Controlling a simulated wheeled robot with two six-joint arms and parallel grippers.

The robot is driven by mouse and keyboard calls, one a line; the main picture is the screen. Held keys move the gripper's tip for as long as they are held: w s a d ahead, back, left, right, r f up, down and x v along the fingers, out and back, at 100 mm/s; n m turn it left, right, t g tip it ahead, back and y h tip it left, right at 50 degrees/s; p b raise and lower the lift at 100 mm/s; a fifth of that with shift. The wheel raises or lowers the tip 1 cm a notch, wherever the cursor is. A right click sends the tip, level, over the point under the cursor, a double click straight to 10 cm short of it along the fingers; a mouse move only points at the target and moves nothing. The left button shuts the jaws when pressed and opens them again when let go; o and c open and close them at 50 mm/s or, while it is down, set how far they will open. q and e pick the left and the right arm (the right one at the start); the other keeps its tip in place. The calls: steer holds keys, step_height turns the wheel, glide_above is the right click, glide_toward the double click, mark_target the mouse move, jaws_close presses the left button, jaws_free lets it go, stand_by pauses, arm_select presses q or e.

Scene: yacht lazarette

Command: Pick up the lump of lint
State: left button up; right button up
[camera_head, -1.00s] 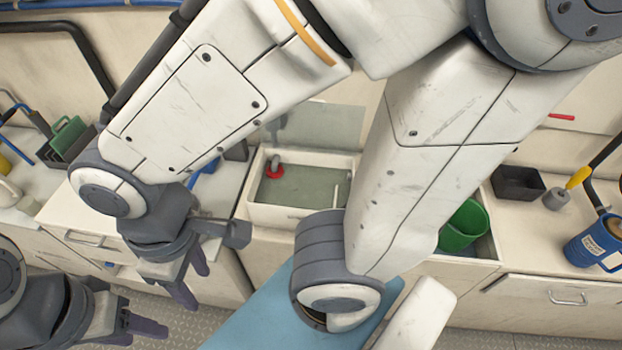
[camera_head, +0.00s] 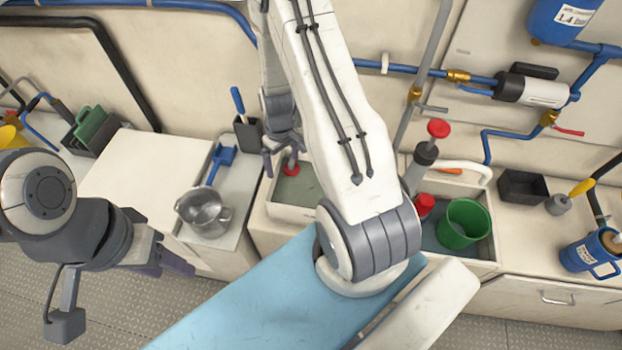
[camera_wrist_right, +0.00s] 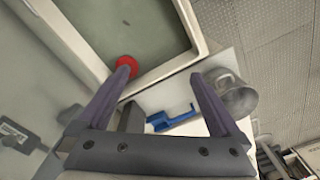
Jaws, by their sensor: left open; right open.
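I cannot make out a lump of lint in either view. My right gripper (camera_head: 282,158) is at the back edge of the white basin (camera_head: 288,212). In the right wrist view, my right gripper (camera_wrist_right: 162,72) is open and empty, with its fingers spread beside the basin rim (camera_wrist_right: 172,66). A red knob (camera_wrist_right: 126,62) shows by one fingertip. The basin's grey-green floor (camera_wrist_right: 150,28) is partly in view, with a tiny dark speck too small to identify. My left gripper (camera_head: 165,264) is open and empty at the left, above the floor in front of the counter.
A metal pot (camera_head: 204,212) and a blue scoop (camera_head: 220,160) lie left of the basin. A green bucket (camera_head: 464,224), a red-topped pump (camera_head: 424,160) and a blue mug (camera_head: 590,252) are to the right. My right arm hides the middle.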

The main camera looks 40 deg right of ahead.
steer(key=shift+m, duration=0.8)
steer(key=s+d+f+b, duration=0.1)
steer(key=d+f, duration=0.1)
steer(key=f, duration=0.2)
steer(key=s+d+f+b, duration=0.1)
steer(key=d+f, duration=0.2)
steer(key=f, duration=0.1)
steer(key=s+d+f+b, duration=0.1)
steer(key=s+d+f, duration=0.1)
steer(key=d+f, duration=0.1)
steer(key=shift+s+f, duration=0.1)
steer(key=shift+f, duration=0.45)
steer(key=f+b, duration=0.3)
steer(key=f, duration=0.2)
steer(key=shift+w+d+f+b, duration=0.15)
steer(key=shift+w+f+b, duration=0.05)
steer(key=shift+b, duration=0.2)
arm_select(q)
step_height(320, 180, down, 6)
steer(key=shift+r, duration=0.15)
arm_select(e)
steer(key=shift+r, duration=0.1)
steer(key=c, duration=1.4)
arm_select(q)
steer(key=shift+r, duration=0.1)
